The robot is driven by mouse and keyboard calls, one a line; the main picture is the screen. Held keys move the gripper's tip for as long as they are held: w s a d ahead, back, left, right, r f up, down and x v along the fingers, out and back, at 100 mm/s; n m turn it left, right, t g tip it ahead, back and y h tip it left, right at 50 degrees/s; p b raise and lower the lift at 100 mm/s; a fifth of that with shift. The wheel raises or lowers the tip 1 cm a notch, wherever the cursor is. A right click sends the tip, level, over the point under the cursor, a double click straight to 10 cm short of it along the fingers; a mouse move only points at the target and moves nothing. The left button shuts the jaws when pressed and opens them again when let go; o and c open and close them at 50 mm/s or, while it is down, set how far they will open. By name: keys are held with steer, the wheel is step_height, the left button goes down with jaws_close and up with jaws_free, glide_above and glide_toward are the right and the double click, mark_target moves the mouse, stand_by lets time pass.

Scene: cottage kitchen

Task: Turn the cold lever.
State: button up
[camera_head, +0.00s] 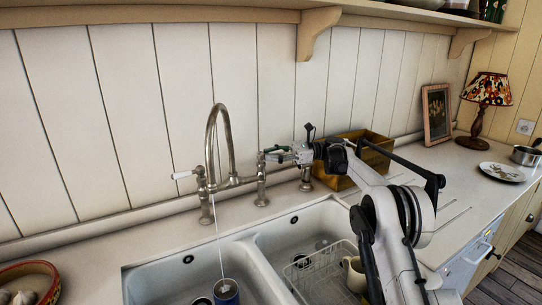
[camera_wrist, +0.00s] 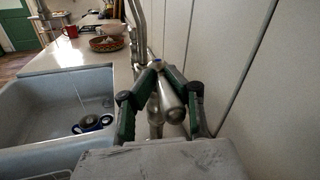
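The bridge tap (camera_head: 217,130) is metal with a tall curved spout. A thin stream of water falls from it. Its left lever (camera_head: 183,175) has a white handle and points left. My gripper (camera_head: 272,152) is at the top of the right valve (camera_head: 262,185), and the lever there is mostly hidden. In the wrist view the dark green fingers of my gripper (camera_wrist: 158,68) slant inward and their tips come together. A rounded metal tap part (camera_wrist: 168,100) shows between the fingers. I cannot tell whether the tips touch the lever.
The white double sink (camera_head: 262,262) lies below the tap. A wire rack (camera_head: 312,275) and a mug (camera_head: 354,274) are in the right basin. A wooden box (camera_head: 368,150) stands close behind my gripper. The panelled wall (camera_head: 120,110) is near.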

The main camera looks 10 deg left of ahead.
steer(key=o, duration=0.5)
steer(key=shift+a, duration=0.25)
steer(key=shift+o, duration=0.2)
steer(key=shift+d+r, duration=0.1)
steer(key=shift+r, duration=0.1)
step_height(320, 180, up, 10)
steer(key=shift+f, duration=0.15)
